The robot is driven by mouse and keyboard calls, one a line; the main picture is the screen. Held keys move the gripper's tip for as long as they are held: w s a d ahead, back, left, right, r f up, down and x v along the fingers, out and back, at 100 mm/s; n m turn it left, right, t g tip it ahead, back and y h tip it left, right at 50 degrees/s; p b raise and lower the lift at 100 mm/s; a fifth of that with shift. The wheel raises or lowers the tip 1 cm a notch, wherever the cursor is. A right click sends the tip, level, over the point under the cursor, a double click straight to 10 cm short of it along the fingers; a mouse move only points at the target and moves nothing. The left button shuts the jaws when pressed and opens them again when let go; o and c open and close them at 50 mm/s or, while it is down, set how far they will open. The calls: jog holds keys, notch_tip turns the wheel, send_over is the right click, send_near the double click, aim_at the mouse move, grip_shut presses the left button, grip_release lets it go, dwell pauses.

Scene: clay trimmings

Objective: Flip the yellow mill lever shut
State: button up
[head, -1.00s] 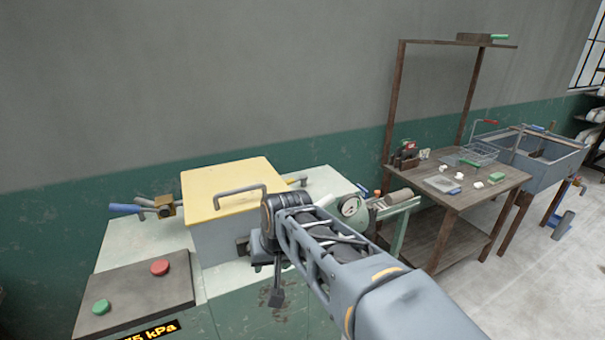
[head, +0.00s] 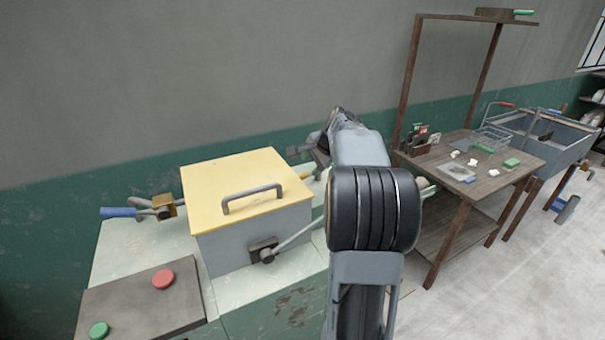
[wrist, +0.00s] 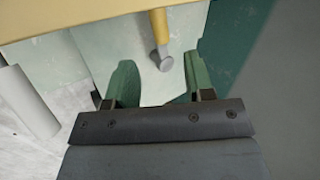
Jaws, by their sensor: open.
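The yellow lever shows in the wrist view as a yellow bar (wrist: 159,27) with a grey rounded end. It lies just beyond the gap between my fingertips, with no visible contact. My gripper (wrist: 159,66) is open and empty, its two green fingers spread. In the head view my gripper (head: 310,150) is mostly hidden behind my arm, near the back right of the yellow-lidded box (head: 232,242). A grey rod (head: 293,238) slants up right from a dark pivot on the box front. My arm hides its far end, and I cannot tell whether it joins the yellow bar.
The yellow lid (head: 215,185) has a grey handle (head: 252,196). A blue-handled valve (head: 120,212) is at left. A panel (head: 130,307) with red and green buttons is in front. Floor shows at lower right.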

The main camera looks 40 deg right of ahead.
aim_at(303, 175)
jog(key=x, duration=0.7)
jog(key=shift+w+a+f+p, duration=0.1)
jog(key=shift+f+p, duration=0.05)
jog(key=shift+p, duration=0.2)
grip_shut()
